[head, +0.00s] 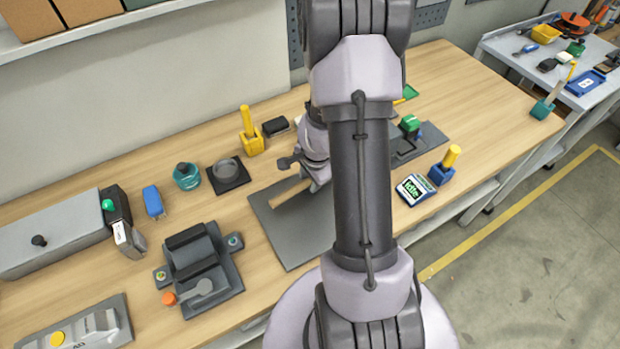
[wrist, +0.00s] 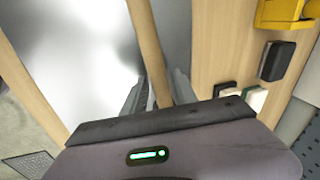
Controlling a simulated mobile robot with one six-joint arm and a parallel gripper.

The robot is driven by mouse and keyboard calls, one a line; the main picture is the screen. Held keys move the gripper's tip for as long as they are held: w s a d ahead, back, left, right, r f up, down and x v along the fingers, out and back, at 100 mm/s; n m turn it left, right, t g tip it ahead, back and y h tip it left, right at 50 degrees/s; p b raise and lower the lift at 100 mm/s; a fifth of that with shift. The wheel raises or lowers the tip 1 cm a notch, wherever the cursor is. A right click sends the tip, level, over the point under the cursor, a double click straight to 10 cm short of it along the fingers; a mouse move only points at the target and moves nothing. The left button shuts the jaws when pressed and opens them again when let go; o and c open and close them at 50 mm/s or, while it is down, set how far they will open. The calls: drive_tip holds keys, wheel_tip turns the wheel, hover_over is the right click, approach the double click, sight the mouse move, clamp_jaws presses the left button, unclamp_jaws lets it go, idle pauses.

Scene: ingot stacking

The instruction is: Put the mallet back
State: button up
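The mallet's pale wooden handle shows in the head view (head: 291,194) over the grey mat (head: 285,239), beside my gripper (head: 318,180). My arm hides much of the gripper and part of the mat. In the wrist view the handle (wrist: 148,45) runs from the top edge down between the two fingers of my gripper (wrist: 160,88). The fingers stand close on both sides of it. Whether they press on it, I cannot tell. The mallet's head cannot be made out in either view. Whether the handle touches the mat is unclear.
A dark round dish on a square base (head: 228,171), a teal pot (head: 186,176) and a yellow holder (head: 250,136) stand left of and behind the mat. A grey vise-like fixture (head: 200,265) is at front left. A blue holder (head: 441,173) and labelled device (head: 415,189) stand right.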

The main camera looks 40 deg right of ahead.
drive_tip(key=shift+p+v, duration=0.7)
drive_tip(key=shift+v, duration=0.45)
drive_tip(key=shift+o, duration=0.3)
drive_tip(key=shift+f, duration=0.1)
drive_tip(key=o, duration=0.5)
drive_tip(key=shift+p+v, duration=0.75)
drive_tip(key=shift+v, duration=0.3)
drive_tip(key=shift+o, duration=0.2)
